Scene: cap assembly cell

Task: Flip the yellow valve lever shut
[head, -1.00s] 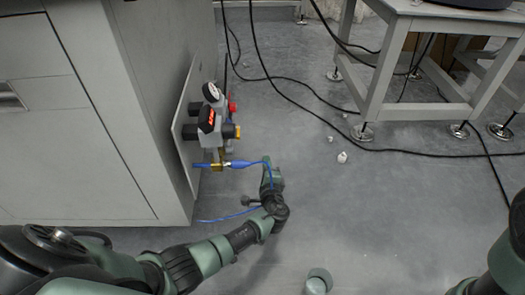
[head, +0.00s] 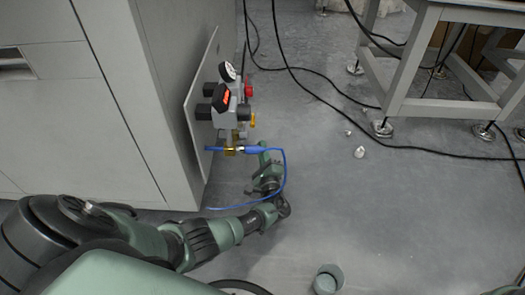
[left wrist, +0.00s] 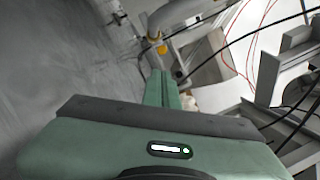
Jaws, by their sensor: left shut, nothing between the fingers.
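A valve unit (head: 226,122) with a round gauge and a red knob is mounted on a panel at the cabinet's side. A small yellow part (head: 253,119), which looks like the valve lever, sticks out on its right; whether it is open or shut is too small to tell. My left gripper (head: 263,150) is just below and right of the unit, apart from the yellow part and partly behind a blue hose. In the left wrist view its fingers (left wrist: 160,76) are shut and empty, and a yellow piece (left wrist: 155,38) lies just beyond the tips. My right gripper is not in view.
The blue hose (head: 285,175) loops from a brass fitting (head: 231,150) around my left wrist. The grey cabinet (head: 95,110) stands close on the left. Black cables cross the floor towards a table frame (head: 400,75).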

